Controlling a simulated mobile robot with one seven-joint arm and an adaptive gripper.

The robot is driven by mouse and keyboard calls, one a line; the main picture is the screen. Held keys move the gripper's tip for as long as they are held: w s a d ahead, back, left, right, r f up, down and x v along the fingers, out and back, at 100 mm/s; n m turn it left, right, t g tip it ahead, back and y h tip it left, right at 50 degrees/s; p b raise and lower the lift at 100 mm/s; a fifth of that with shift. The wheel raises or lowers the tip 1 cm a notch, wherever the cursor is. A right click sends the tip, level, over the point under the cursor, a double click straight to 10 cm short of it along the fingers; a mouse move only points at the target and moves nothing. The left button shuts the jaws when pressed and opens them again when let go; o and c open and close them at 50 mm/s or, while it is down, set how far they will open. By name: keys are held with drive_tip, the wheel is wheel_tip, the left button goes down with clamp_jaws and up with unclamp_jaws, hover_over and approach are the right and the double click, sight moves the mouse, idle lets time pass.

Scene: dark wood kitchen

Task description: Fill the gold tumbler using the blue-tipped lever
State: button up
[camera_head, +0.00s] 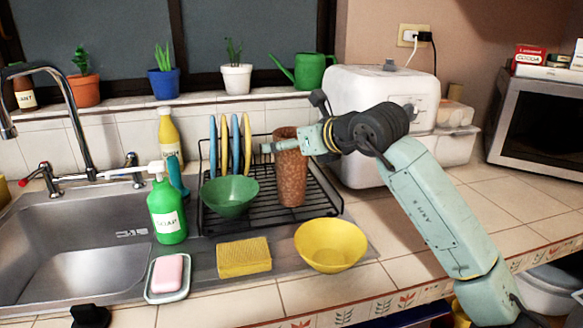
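A tall, speckled brown-gold tumbler (291,180) stands upright in the black dish rack right of the sink. My gripper (268,147) is at its upper part, reaching in from the right. A pale end piece crosses in front of the tumbler. I cannot tell whether the fingers are open or closed on it. The blue-tipped lever (131,158) is on the right of the chrome faucet (78,125), behind the sink. A red-tipped lever (40,175) is on the left. The spout end is at the left edge, over the sink (85,225).
The dish rack (325,195) also holds a green bowl (231,197) and several upright plates (235,140). A green soap bottle (167,212) and a yellow bottle (169,140) stand between sink and rack. A sponge (243,258), soap dish (168,292) and yellow bowl (330,246) lie in front.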

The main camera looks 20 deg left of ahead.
drive_tip(key=shift+c, duration=0.6)
drive_tip(key=c, duration=1.9)
drive_tip(key=shift+r, duration=0.15)
